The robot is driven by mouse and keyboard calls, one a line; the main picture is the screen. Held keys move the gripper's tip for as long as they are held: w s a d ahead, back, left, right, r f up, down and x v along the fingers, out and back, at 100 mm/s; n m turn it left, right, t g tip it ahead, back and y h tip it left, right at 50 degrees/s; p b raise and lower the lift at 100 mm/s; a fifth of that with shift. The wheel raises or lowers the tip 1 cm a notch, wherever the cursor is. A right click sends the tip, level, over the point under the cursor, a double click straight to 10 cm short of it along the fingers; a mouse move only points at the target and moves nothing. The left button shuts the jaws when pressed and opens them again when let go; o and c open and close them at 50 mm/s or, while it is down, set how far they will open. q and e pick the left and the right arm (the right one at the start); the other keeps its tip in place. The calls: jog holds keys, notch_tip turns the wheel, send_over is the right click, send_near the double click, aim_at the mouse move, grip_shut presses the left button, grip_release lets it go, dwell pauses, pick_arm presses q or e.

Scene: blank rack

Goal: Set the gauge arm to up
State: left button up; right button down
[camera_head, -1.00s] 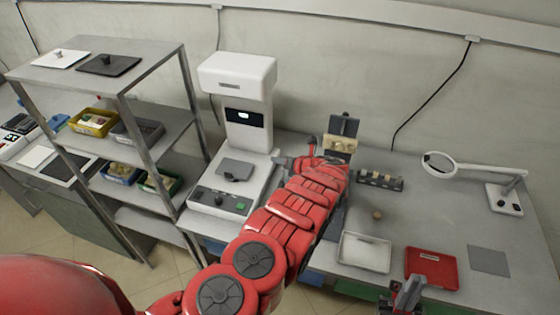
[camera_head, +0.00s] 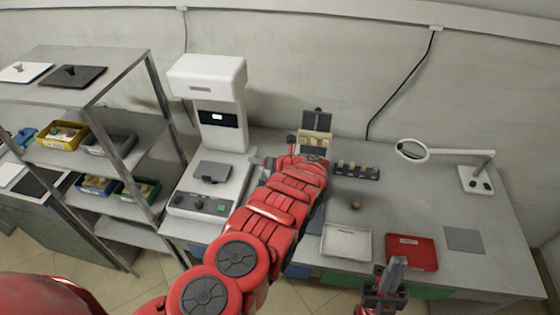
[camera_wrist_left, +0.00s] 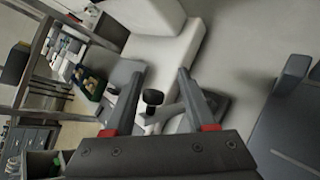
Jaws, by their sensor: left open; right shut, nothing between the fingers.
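A white machine (camera_head: 208,103) with a small dark display stands against the wall. On its base is a grey plate (camera_head: 214,170) with a small dark lever, which looks like the gauge arm (camera_head: 208,180). In the left wrist view a black knob on a grey stem (camera_wrist_left: 152,97) shows between the finger lines, apparently this lever, with no contact visible. My left gripper (camera_head: 262,161) is open and empty, to the right of the machine and pointing at it; it also shows in the left wrist view (camera_wrist_left: 158,100). My right gripper (camera_head: 396,268) is shut and empty near the front edge.
My left forearm covers the middle of the table. Behind it stands a dark post with a tan block (camera_head: 314,137). A dark rack (camera_head: 357,171), white tray (camera_head: 346,242), red tray (camera_head: 412,252) and magnifier lamp (camera_head: 412,150) stand right. A metal shelf (camera_head: 145,75) stands left.

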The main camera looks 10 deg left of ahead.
pick_arm(q)
jog(key=p+v, duration=0.8)
jog(key=v, duration=0.8)
